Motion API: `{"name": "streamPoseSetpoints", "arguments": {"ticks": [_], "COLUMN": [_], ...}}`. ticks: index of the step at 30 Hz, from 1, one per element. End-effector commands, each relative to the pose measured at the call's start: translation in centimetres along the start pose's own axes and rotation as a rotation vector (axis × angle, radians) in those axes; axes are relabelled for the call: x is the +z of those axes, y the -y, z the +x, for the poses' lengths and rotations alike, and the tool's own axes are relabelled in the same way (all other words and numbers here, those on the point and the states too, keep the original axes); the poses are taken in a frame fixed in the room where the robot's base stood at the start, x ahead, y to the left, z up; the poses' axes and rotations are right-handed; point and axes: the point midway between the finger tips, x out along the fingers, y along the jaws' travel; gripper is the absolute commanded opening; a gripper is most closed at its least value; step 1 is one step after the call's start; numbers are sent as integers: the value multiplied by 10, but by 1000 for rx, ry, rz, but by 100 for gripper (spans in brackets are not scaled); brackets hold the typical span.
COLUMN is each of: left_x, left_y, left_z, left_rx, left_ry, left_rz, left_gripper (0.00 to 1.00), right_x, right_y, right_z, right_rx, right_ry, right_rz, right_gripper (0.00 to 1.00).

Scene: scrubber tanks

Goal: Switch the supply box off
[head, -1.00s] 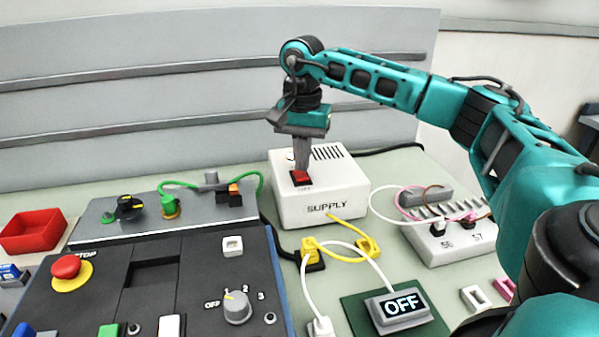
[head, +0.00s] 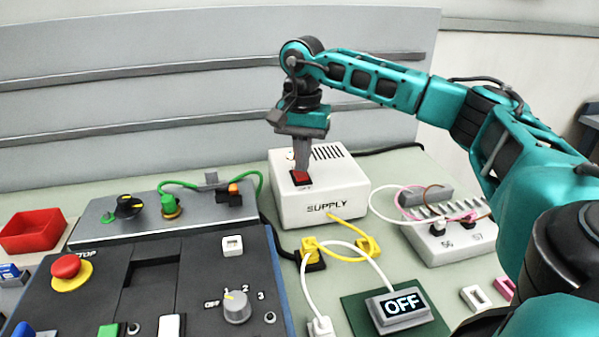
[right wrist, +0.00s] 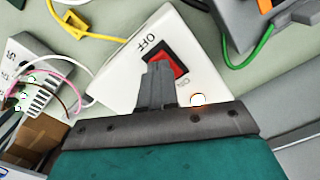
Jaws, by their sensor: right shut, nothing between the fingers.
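The white supply box (head: 326,192) stands at the back middle of the bench, with "SUPPLY" on its front. Its red rocker switch (head: 299,178) is on the top face. In the right wrist view the switch (right wrist: 166,70) sits in a black frame beside the word "OFF". My right gripper (head: 302,170) is shut and empty, pointing down, with its fingertips at the switch. In the right wrist view the closed fingers (right wrist: 155,85) overlap one edge of the switch; I cannot tell whether they touch it. My left gripper is not in view.
A control panel (head: 150,285) and grey unit (head: 160,212) are to the left.

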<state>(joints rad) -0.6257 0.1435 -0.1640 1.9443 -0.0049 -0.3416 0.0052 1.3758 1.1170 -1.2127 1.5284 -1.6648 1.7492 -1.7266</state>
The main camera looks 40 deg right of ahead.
Motion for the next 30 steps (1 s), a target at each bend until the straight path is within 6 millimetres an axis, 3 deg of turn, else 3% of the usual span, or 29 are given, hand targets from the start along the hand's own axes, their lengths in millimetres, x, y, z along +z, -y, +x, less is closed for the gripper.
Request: {"name": "streamPoseSetpoints", "arguments": {"ticks": [30], "left_x": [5], "left_y": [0], "left_z": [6], "left_rx": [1], "left_ry": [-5], "left_rz": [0], "left_gripper": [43], "right_x": [0], "right_y": [0], "right_z": [16], "right_rx": [-1], "right_ry": [0], "right_rz": [0], "right_gripper": [0]}}
